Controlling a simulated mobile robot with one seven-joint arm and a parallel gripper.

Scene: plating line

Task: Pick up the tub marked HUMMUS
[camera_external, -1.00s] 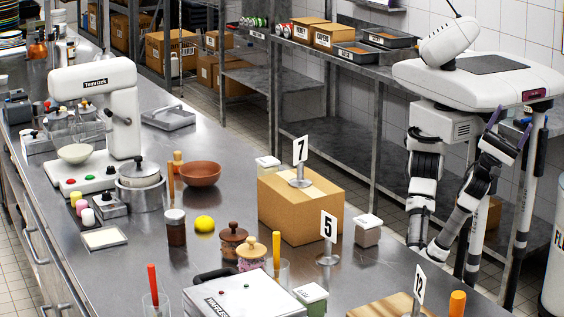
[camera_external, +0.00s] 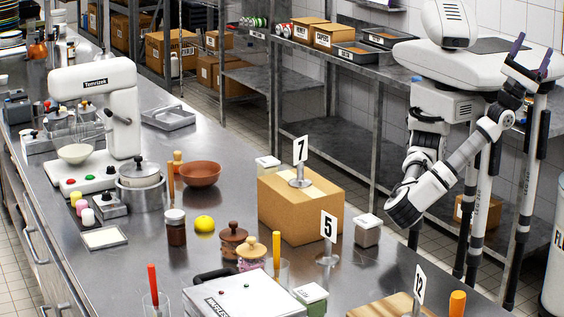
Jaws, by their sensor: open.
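Several small square tubs with white lids stand on the steel counter. One tub (camera_external: 367,232) is right of the cardboard box, near the counter's right edge. My gripper (camera_external: 531,49) is raised at the upper right, away from the counter and all the tubs. Its two purple fingers point up and stand apart, with nothing between them.
The cardboard box (camera_external: 301,212) carries sign 7 (camera_external: 300,151). Sign 5 (camera_external: 328,228) stands near the right tub. A steel shelf (camera_external: 320,135) stands behind.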

